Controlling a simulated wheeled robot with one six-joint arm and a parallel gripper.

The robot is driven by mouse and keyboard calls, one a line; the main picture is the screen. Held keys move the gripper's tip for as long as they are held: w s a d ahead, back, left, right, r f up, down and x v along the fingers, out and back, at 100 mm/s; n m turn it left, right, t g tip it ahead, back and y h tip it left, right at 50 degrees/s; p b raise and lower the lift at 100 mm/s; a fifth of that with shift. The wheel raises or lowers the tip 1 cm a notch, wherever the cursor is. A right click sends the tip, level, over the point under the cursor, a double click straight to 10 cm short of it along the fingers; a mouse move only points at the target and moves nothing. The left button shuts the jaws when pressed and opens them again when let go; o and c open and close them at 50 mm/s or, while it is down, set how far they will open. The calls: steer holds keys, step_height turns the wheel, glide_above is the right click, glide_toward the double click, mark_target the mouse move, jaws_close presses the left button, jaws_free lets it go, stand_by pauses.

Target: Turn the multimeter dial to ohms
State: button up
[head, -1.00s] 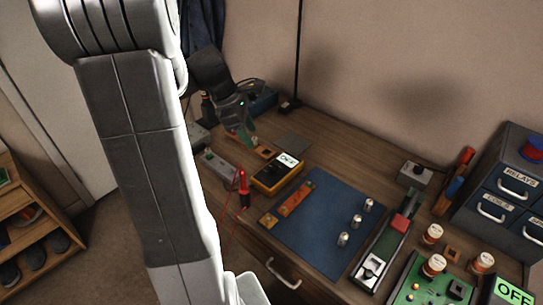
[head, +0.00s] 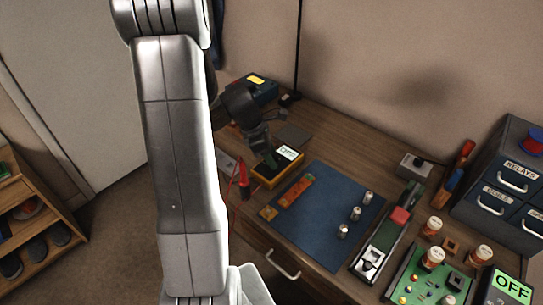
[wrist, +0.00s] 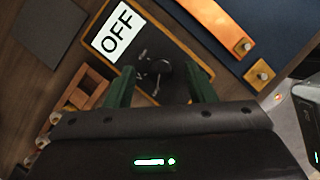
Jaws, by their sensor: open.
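The multimeter (head: 279,168) is a yellow-edged black box on the bench, and its white display (wrist: 117,32) reads OFF. It also shows in the wrist view (wrist: 176,51). Its round black dial (wrist: 153,68) sits below the display in the wrist view. My gripper (wrist: 160,78) is open, with one green finger on each side of the dial. I cannot tell whether the fingers touch it. In the head view my gripper (head: 263,157) is over the multimeter and hides its dial.
A red probe (head: 244,178) with a thin lead stands left of the multimeter. A blue mat (head: 322,222) with metal knobs (head: 355,213) and an orange strip (head: 294,191) lies to the right. A dark flat square (wrist: 47,30) lies beyond the multimeter.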

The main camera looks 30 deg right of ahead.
steer(key=shift+d+f, duration=0.15)
steer(key=shift+f, duration=0.25)
steer(key=shift+c, duration=0.4)
steer(key=c, duration=0.9)
